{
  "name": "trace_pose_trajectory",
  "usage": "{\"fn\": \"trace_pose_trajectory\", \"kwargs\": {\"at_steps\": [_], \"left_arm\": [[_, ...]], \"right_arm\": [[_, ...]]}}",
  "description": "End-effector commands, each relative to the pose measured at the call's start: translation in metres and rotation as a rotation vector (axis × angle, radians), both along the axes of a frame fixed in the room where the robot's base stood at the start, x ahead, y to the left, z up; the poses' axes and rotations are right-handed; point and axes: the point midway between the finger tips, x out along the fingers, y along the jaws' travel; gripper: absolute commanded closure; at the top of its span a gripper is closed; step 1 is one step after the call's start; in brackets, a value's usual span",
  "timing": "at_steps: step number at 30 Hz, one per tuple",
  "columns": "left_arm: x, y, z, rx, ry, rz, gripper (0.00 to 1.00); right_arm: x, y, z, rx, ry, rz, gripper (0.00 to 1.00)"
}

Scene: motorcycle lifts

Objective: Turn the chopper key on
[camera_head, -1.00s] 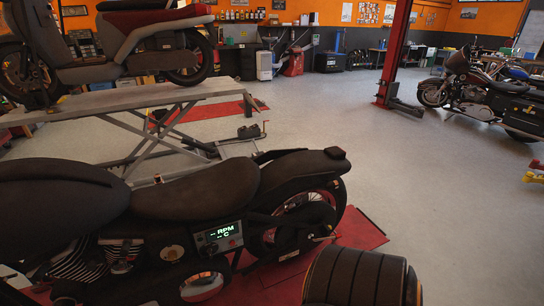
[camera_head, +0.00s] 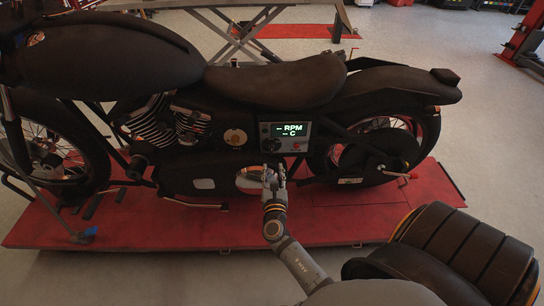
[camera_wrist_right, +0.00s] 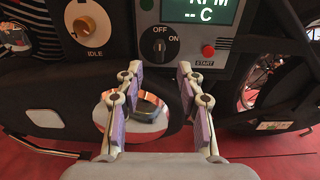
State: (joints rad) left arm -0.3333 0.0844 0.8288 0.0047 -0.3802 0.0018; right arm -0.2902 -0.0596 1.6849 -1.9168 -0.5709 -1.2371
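The black chopper (camera_head: 275,82) stands side-on on a red lift. Its control panel (camera_head: 283,147) has a lit display reading "-- RPM -- C". In the right wrist view, the round black key switch (camera_wrist_right: 158,47) sits below the display, marked OFF at top and ON at right. Its pointer appears to stand upright towards OFF. My right gripper (camera_head: 275,178) is just below the panel in the head view. In the wrist view its fingers (camera_wrist_right: 160,72) are apart and empty, with the switch ahead between and above the tips. My left gripper is not in view.
A red START button (camera_wrist_right: 208,50) is right of the switch, and an IDLE knob (camera_wrist_right: 91,27) is to its left. A chrome round cover (camera_head: 248,180) is beside my right gripper. The red lift platform (camera_head: 200,222) lies underneath. Grey floor is open at the right.

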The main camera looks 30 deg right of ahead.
Motion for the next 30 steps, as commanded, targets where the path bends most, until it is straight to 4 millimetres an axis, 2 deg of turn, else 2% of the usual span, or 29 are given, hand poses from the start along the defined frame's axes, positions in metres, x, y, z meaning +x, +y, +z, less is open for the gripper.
{"fn": "trace_pose_trajectory", "kwargs": {"at_steps": [5,13,18,23,30], "left_arm": [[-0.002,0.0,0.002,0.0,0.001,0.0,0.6],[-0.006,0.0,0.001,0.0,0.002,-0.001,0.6],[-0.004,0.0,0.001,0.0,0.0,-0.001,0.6],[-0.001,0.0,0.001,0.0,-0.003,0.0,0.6],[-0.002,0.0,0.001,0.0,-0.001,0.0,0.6]], "right_arm": [[0.009,-0.005,0.002,-0.001,0.0,0.002,0.62],[0.056,-0.034,0.001,0.0,-0.001,0.002,0.62],[0.08,-0.048,0.0,0.001,0.0,0.002,0.62],[0.089,-0.054,0.0,0.002,0.002,0.002,0.62],[0.089,-0.055,0.0,0.004,0.002,0.002,0.62]]}}
